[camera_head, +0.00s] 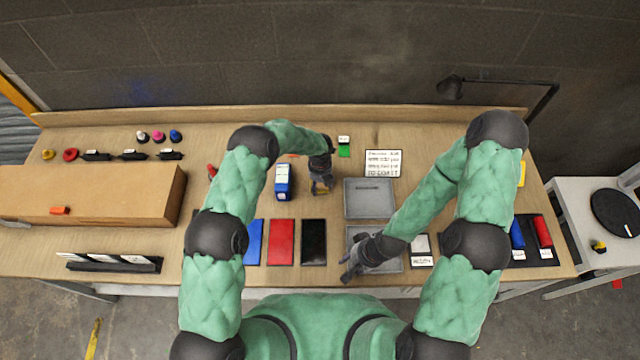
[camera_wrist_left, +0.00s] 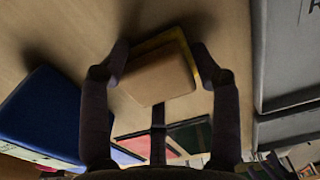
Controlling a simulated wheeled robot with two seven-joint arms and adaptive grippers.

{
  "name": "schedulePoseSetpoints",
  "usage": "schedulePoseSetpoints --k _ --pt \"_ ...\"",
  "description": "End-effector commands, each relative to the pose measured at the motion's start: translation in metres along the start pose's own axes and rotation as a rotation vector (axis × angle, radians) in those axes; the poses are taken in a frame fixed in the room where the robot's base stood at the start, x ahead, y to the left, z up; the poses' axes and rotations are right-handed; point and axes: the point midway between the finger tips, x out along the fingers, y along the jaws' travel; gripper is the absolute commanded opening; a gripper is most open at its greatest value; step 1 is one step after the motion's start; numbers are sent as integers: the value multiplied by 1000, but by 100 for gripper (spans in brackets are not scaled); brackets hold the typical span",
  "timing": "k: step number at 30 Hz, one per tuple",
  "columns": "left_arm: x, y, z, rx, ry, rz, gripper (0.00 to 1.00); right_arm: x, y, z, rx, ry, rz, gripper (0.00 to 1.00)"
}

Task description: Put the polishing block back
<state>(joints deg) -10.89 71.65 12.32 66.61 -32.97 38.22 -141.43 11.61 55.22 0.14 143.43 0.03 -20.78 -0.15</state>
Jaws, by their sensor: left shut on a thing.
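The polishing block, tan with a yellow layer along its edge, sits between the fingers of my left gripper in the left wrist view (camera_wrist_left: 160,75). My left gripper (camera_head: 320,186) is shut on it over the bench, between the blue box and the upper grey tray. In the head view the hand mostly hides the block. Whether the block touches the bench is unclear. My right gripper (camera_head: 346,272) appears open and empty at the lower grey tray (camera_head: 392,264).
A blue box (camera_head: 283,183) stands left of my left gripper. The upper grey tray (camera_head: 369,198) lies to its right. Blue, red (camera_head: 281,242) and black (camera_head: 314,242) panels lie nearer me.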

Motion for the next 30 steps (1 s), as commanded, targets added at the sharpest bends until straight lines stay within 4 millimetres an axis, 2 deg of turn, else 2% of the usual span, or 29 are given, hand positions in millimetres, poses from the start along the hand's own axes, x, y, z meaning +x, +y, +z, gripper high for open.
schedulePoseSetpoints --k 5,6,7,8,22,26,30 --pt "4 0 0 0 0 0 27 5 2 0 0 0 0 40" --pt "3 0 0 0 1 0 74 4 2 0 0 0 0 40" --pt "3 0 0 1 1 0 82 4 1 0 0 0 0 40" --pt "3 0 0 1 1 0 86 4 1 0 0 0 0 40" --pt "-1 0 0 0 1 0 86 -2 -1 0 0 0 0 40" --pt "-23 0 1 1 -2 0 86 -10 -4 0 0 0 0 40" --pt "-54 0 1 1 -3 0 86 -23 -8 1 0 0 0 40"
